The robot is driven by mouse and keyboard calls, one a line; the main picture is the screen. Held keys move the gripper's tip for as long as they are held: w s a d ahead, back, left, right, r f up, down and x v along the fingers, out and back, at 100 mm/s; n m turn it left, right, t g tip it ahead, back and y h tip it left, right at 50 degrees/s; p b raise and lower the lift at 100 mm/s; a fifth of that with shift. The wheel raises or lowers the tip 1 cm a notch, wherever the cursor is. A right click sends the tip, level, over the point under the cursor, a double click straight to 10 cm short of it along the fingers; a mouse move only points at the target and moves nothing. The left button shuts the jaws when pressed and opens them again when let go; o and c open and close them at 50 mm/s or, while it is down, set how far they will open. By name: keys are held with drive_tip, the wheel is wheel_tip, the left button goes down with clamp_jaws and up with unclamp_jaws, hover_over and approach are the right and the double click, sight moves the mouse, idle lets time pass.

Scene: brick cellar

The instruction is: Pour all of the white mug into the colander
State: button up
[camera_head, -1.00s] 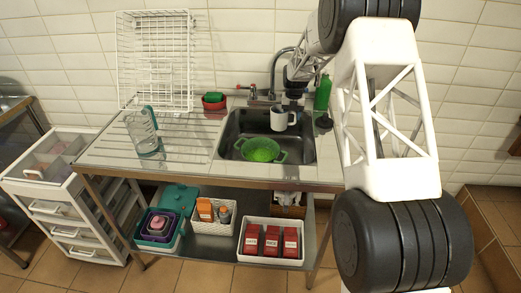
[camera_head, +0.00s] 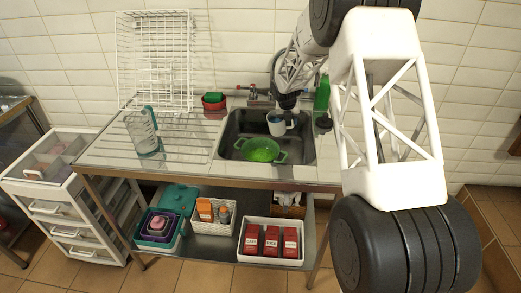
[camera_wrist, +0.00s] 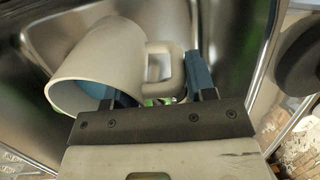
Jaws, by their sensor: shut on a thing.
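The white mug (camera_head: 278,126) is held over the sink, above and slightly right of the green colander (camera_head: 261,150). My gripper (camera_head: 289,107) is shut on the mug at its handle side. In the wrist view the mug (camera_wrist: 95,62) lies across the picture with its rim toward the lower left, and its handle is between the blue fingers (camera_wrist: 155,88). The mug looks slightly tilted in the head view. Its contents cannot be made out. The colander sits in the sink basin; only small green patches show behind the gripper in the wrist view.
The steel sink (camera_head: 230,128) surrounds the colander, with a tap (camera_head: 252,92) behind. A green bottle (camera_head: 322,93) stands right of the sink. A glass jug (camera_head: 143,135) and white rack (camera_head: 155,60) are on the left. The drainboard between jug and sink is clear.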

sight(280, 126)
drive_tip(key=shift+s+a+r+t, duration=0.25)
drive_tip(key=shift+s+r+t, duration=0.25)
drive_tip(key=shift+r, duration=0.15)
drive_tip(key=shift+s+a+r+t+h, duration=0.35)
drive_tip(key=shift+s+t+h, duration=0.3)
drive_tip(key=shift+t+h, duration=0.05)
drive_tip(key=shift+s+a+f+t+h, duration=0.15)
drive_tip(key=shift+s+a+t+h, duration=0.3)
drive_tip(key=shift+s+t, duration=0.25)
drive_tip(key=shift+s+a+f+t+h+p, duration=0.25)
drive_tip(key=shift+s+f+t+h+p, duration=0.1)
drive_tip(key=shift+t, duration=0.35)
drive_tip(key=shift+s+a+f+t+h+p, duration=0.1)
drive_tip(key=shift+f+t+h+p, duration=0.1)
drive_tip(key=shift+t+p, duration=0.2)
drive_tip(key=shift+s+a+f+t+h+p, duration=0.1)
drive_tip(key=shift+t+h+p, duration=0.1)
drive_tip(key=shift+t+p, duration=0.15)
idle(0.6)
drive_tip(key=shift+s+a+r+t+h+p, duration=0.1)
drive_tip(key=shift+s+r+t+h+p, duration=0.15)
drive_tip(key=shift+t, duration=0.2)
drive_tip(key=shift+s+r+t+h+p, duration=0.1)
drive_tip(key=shift+r+t+h+p, duration=0.15)
drive_tip(key=shift+t+p, duration=0.15)
idle(0.8)
drive_tip(key=shift+s+a+f+t+h+p, duration=0.2)
drive_tip(key=shift+s+f+t+h+p, duration=0.15)
drive_tip(key=shift+f+t+p, duration=0.2)
idle(0.9)
